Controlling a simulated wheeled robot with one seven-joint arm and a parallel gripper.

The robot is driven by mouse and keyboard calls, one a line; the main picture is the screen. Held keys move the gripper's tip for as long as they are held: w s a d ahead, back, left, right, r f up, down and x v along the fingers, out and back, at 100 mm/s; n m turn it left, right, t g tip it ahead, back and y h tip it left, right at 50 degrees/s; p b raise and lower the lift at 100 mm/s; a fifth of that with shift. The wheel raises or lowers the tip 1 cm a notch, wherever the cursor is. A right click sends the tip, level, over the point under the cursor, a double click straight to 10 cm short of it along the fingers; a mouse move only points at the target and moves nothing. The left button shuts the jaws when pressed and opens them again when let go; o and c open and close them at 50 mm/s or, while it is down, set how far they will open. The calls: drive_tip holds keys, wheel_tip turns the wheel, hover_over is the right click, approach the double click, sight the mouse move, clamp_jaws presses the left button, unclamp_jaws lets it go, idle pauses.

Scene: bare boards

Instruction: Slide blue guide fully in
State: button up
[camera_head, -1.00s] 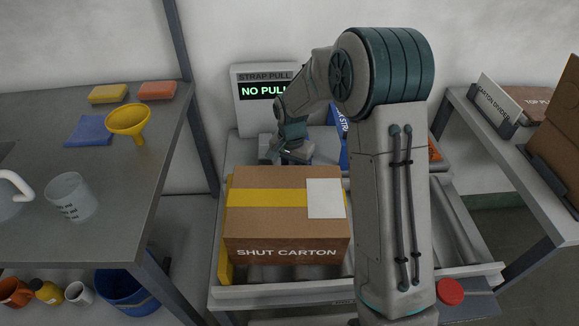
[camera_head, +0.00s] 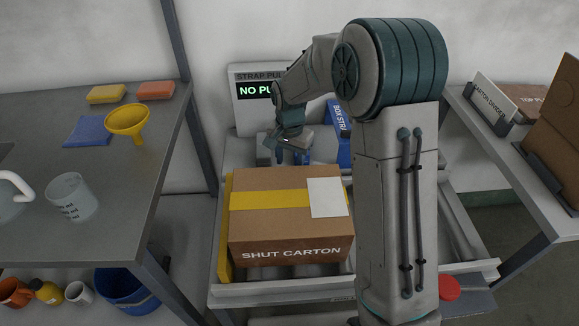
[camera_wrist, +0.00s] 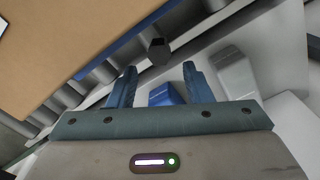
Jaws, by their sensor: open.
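The blue guide shows in the wrist view as a long blue strip (camera_wrist: 130,45) along the carton's edge, with a dark post (camera_wrist: 160,50) close by it. The shut carton (camera_head: 290,215), brown with yellow tape and a white label, sits on the roller bed (camera_head: 300,293); it hides most of the guide in the head view. My gripper (camera_head: 291,158) is behind the carton, pointing down. In the wrist view my gripper (camera_wrist: 159,68) has its two blue fingers apart and nothing held. A blue block (camera_wrist: 165,95) shows beyond and between the fingers.
A yellow guide (camera_head: 226,230) stands along the carton's left side. A strap-pull display (camera_head: 245,105) and a blue box (camera_head: 340,140) stand behind. A grey block (camera_wrist: 234,75) lies right of the fingers. A red button (camera_head: 449,288) is at the front right.

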wheel_tip(320, 180, up, 10)
drive_tip(key=p, duration=0.1)
drive_tip(key=shift+f, duration=0.25)
